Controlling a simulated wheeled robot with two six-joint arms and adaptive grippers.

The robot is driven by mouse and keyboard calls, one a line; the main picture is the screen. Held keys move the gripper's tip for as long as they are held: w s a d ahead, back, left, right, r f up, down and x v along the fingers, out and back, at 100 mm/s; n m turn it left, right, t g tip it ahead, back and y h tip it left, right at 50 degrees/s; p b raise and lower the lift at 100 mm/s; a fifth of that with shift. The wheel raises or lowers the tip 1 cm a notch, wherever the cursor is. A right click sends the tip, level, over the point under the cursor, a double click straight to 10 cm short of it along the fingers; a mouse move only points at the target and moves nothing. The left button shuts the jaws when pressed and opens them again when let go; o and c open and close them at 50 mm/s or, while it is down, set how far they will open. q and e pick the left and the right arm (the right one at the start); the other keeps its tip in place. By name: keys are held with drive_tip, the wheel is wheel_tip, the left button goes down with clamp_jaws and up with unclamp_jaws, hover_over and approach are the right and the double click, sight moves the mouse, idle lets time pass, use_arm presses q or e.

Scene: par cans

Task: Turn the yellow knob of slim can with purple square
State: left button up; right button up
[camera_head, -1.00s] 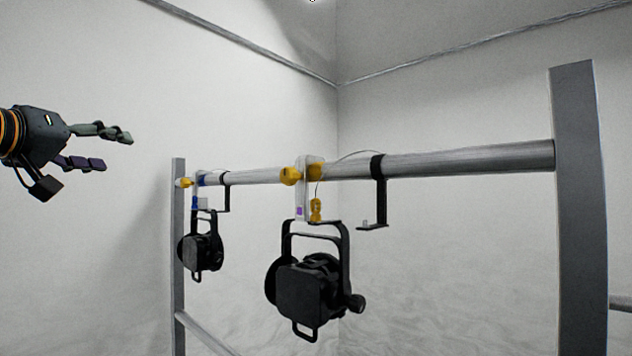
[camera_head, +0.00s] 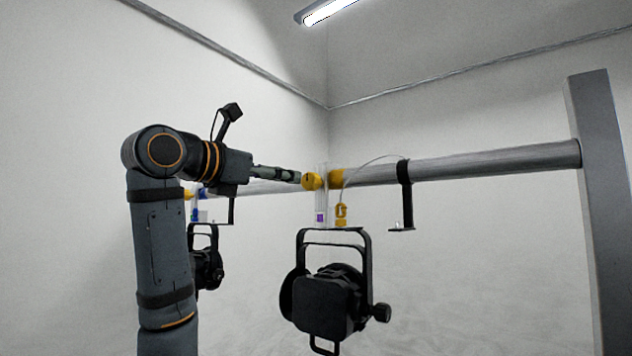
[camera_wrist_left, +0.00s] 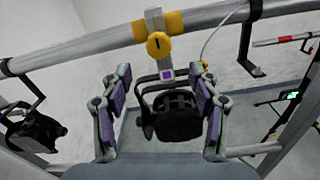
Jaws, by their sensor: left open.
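The slim can (camera_head: 322,303) hangs from the rail by a clamp and black yoke. Its clamp carries a small purple square (camera_head: 320,217) and a yellow knob (camera_head: 313,181) on the left side. In the left wrist view the knob (camera_wrist_left: 158,44) faces me with a dark slot, above the purple square (camera_wrist_left: 167,75). My left gripper (camera_head: 298,177) points right with its fingertips close to the knob. In the left wrist view the gripper (camera_wrist_left: 160,72) is open, its fingers spread either side, with nothing held. Contact with the knob cannot be told. My right gripper is not in view.
The grey rail (camera_head: 480,162) runs to a post (camera_head: 598,200) at right. A second can (camera_head: 207,262) hangs at left, partly behind my left arm. A yellow tag (camera_head: 341,214) and an empty black bracket (camera_head: 404,195) with a thin cable sit right of the clamp.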

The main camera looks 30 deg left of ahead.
sight(307, 180)
use_arm(q)
drive_tip(key=w+p, duration=0.5)
drive_tip(key=w, duration=0.4)
drive_tip(key=shift+w+d, duration=0.15)
drive_tip(key=shift+d, duration=0.05)
drive_tip(key=shift+w+d, duration=0.15)
drive_tip(key=shift+w, duration=0.1)
drive_tip(key=shift+c, duration=1.1)
drive_tip(key=c, duration=1)
